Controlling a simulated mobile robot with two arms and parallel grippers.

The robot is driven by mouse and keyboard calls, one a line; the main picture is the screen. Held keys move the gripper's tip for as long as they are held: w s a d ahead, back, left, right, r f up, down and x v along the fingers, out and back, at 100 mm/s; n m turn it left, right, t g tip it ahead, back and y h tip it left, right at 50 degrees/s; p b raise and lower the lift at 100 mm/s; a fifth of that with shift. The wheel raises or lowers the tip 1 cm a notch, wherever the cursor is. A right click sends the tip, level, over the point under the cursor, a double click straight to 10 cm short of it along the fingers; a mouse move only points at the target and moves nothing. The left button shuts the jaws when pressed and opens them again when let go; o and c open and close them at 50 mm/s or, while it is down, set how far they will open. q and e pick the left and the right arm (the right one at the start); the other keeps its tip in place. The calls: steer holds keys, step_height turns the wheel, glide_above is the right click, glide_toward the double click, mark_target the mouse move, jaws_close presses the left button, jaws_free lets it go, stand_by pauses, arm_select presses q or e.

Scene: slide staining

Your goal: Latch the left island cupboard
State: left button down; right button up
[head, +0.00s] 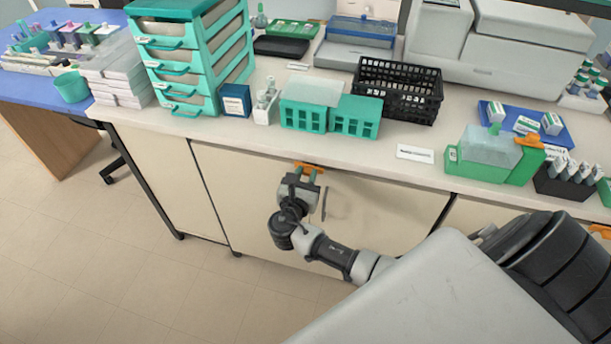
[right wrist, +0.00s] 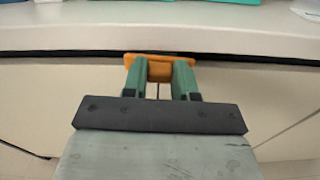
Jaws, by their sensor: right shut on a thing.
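The left island cupboard (head: 235,190) has cream doors under the white counter, and its doors look flush with the front. An orange latch (head: 309,165) sits at the top edge of the front, just below the counter lip. My right gripper (head: 306,174) is shut on this latch. In the right wrist view the green fingers of my right gripper (right wrist: 160,78) reach up to the orange latch (right wrist: 150,62), one on each side of its lower part. The fingers and wrist hide part of the door behind them. A thin vertical handle (head: 323,204) shows just right of the gripper. My left gripper is not in view.
The counter lip (right wrist: 200,42) overhangs close above the gripper. On the counter stand teal drawers (head: 195,60), teal racks (head: 330,113), a black basket (head: 398,88) and a green box (head: 490,157). The floor (head: 120,240) in front of the doors is clear at left.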

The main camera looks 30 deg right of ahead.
steer(key=m+b, duration=0.1)
steer(key=m, duration=0.2)
steer(key=m+b, duration=0.1)
steer(key=m, duration=0.1)
steer(key=shift+s+f+b, duration=0.1)
steer(key=shift+f+b, duration=0.15)
steer(key=shift+b, duration=0.05)
steer(key=m+b, duration=0.2)
steer(key=m, duration=0.1)
steer(key=shift+d+f+m, duration=0.1)
steer(key=shift+m, duration=0.2)
steer(key=shift+s+f+m+b, duration=0.1)
steer(key=shift+s+m+b, duration=0.05)
steer(key=shift+m+b, duration=4.05)
steer(key=o, duration=0.9)
steer(key=shift+d, duration=0.1)
